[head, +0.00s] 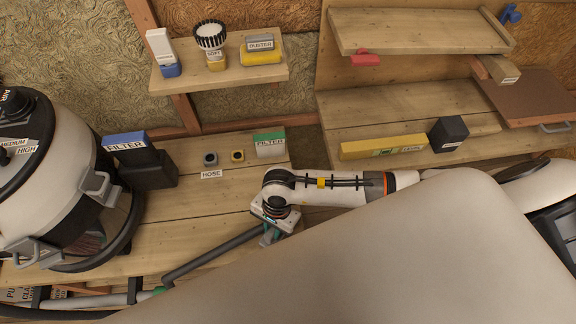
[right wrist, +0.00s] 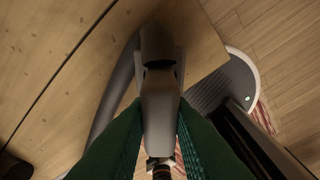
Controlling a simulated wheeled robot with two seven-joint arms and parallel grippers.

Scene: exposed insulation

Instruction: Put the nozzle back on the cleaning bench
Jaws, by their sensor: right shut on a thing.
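My right gripper (head: 272,230) is low over the front of the wooden cleaning bench (head: 215,210) in the head view. In the right wrist view its green fingers (right wrist: 160,115) are shut on a grey, tapered piece, which looks like the nozzle (right wrist: 160,85). A dark collar (right wrist: 157,42) and a curved grey tube join the piece at its far end. In the head view a dark grey tube (head: 210,256) runs from the gripper down to the left. The gripper hides most of the nozzle there. My left gripper is not in view.
A vacuum (head: 75,170) stands at the left of the bench. A blue-topped filter box (head: 125,142), two small round fittings, a HOSE label (head: 211,174) and a green-topped filter box (head: 269,145) sit behind. Bare boards lie between them and the gripper. Shelves hang above.

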